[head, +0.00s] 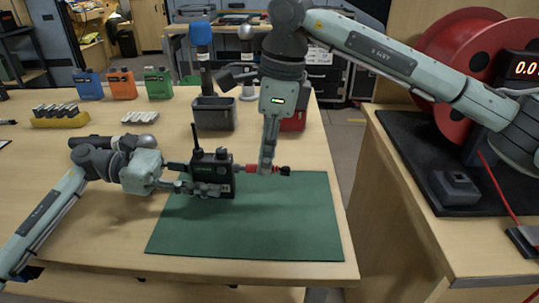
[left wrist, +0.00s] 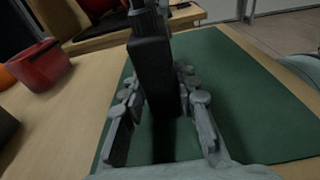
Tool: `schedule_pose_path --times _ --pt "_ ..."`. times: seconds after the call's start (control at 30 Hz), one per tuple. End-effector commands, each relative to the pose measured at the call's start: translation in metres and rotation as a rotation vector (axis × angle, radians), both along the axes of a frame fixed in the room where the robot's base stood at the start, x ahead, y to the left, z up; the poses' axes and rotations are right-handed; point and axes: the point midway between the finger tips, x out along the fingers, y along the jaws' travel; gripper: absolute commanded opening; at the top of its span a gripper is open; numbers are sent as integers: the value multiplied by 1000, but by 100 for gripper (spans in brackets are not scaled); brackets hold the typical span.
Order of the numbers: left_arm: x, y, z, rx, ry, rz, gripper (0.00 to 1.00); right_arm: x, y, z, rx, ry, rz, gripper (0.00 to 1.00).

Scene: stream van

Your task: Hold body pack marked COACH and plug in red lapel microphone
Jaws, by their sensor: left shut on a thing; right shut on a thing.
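The black body pack (head: 224,171) with a short antenna is upright above the green mat. My left gripper (head: 207,188) is shut on it from the left; its marking is too small to read. In the left wrist view the dark pack (left wrist: 153,70) stands between the finger pads. My right gripper (head: 266,167) points down, shut on the red lapel microphone (head: 277,169), which lies level with a dark end to the right. Its red left end is at the pack's right side; I cannot tell whether it is seated or only close.
The green mat (head: 250,230) below is bare. Blue, orange and green packs (head: 122,84) stand at the back left, near a yellow battery tray (head: 60,118). A dark bin (head: 213,113) and a red one (head: 293,121) stand behind. A red cable reel (head: 450,70) is right.

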Motion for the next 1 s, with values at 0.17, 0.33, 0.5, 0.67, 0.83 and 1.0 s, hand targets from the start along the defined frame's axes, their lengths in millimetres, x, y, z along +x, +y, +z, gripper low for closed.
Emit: schedule_pose_path --times 0.17,0.33,0.5,0.67,0.83,1.0 --pt "0 0 0 0 0 0 0 0 5 0 0 0 1 0" --pt "0 0 0 0 0 0 0 0 8 0 0 -1 1 0" --pt "0 0 0 0 0 0 0 0 10 0 0 -1 0 22" --pt "0 0 0 0 0 0 0 0 10 0 0 -1 0 38" --pt "0 0 0 0 0 0 0 0 10 0 0 -1 0 38" --pt "0 0 0 0 0 0 0 0 9 5 0 -2 0 38"
